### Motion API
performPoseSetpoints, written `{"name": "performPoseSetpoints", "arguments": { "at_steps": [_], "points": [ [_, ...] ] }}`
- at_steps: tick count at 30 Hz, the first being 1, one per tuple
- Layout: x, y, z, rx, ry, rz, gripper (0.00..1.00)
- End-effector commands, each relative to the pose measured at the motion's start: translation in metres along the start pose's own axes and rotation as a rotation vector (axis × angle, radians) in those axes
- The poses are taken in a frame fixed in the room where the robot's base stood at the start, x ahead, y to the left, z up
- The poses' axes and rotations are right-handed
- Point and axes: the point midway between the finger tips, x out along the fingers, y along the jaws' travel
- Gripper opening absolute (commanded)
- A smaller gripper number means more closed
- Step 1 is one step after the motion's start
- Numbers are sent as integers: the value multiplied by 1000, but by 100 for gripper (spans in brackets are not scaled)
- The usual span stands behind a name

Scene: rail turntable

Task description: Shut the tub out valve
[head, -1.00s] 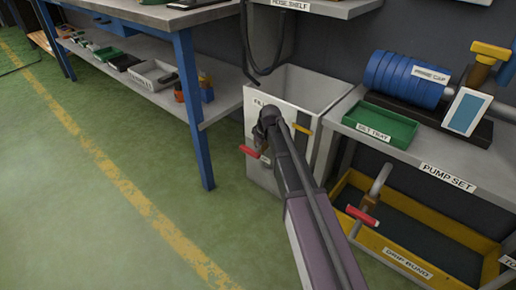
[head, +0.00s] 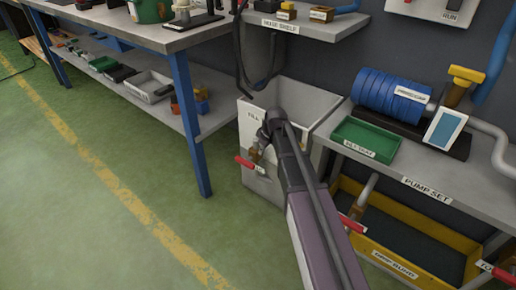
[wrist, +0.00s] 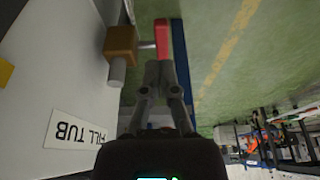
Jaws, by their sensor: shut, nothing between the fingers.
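The white fill tub (head: 322,128) stands between the workbench and the pump bench. On its front is a valve with a brass-brown body and a red lever handle (head: 243,161). In the wrist view the red handle (wrist: 162,38), brown body (wrist: 120,45) and a grey pipe stub show beside the tub wall, with an upside-down "FILL TUB" label (wrist: 75,130). My gripper (wrist: 160,68) is shut and empty, its fingertips very close to the near end of the red handle; I cannot tell if they touch.
The blue-legged workbench (head: 190,125) is left of the tub. The pump bench (head: 445,185) is on the right, with a green tray (head: 366,136). Below it sits a yellow drip bund (head: 405,255) beside another red handle (head: 351,223). Green floor at left is open.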

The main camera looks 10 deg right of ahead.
Motion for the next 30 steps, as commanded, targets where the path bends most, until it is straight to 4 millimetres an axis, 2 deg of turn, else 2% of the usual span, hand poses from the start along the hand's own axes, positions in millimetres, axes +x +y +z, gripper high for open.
{"name": "performPoseSetpoints", "arguments": {
  "at_steps": [1, 3, 9, 30],
  "points": [
    [-9, -1, 2, 1, 0, 0, 0],
    [-13, 0, 5, 2, 0, 0, 0],
    [-21, 0, 10, 1, 0, 0, 0],
    [-23, -1, 14, 11, -3, 1, 0]
  ]
}}
